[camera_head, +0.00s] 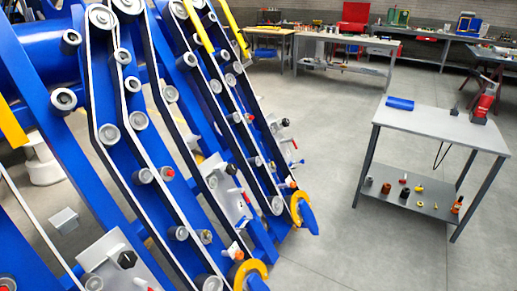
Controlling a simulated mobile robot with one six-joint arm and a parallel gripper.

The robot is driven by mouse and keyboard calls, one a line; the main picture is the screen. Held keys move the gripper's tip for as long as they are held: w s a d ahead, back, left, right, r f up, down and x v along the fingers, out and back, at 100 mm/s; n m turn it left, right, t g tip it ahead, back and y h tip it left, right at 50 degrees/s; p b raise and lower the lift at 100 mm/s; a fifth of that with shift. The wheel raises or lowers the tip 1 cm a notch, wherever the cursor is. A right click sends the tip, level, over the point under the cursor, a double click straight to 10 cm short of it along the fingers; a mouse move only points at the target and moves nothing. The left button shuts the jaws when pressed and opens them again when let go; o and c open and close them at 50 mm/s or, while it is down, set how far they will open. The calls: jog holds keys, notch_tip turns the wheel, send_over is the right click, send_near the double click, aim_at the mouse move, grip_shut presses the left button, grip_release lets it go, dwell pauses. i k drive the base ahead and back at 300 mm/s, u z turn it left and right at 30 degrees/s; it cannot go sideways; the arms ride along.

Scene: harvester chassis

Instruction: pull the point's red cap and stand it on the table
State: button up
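The blue harvester chassis (150,120) fills the left half, with slanted blue beams, black-and-white belts and many grey rollers. Several small red parts show on it: a red-centred fitting (169,173) on a middle beam, a red piece (294,144) at the right edge, and a red-and-white piece (234,250) low down. I cannot tell which is the point's cap. A grey-topped table (440,125) stands at the right, apart from the chassis. My gripper is not in view.
On the table lie a blue roll (400,103) and a red-and-grey tool (484,102); the middle of its top is bare. Its lower shelf (440,208) holds several small parts. Grey floor (330,190) lies open between chassis and table. Workbenches (345,45) line the back.

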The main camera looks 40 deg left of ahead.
aim_at(429, 125)
jog(key=u, duration=1.55)
jog(key=i, duration=1)
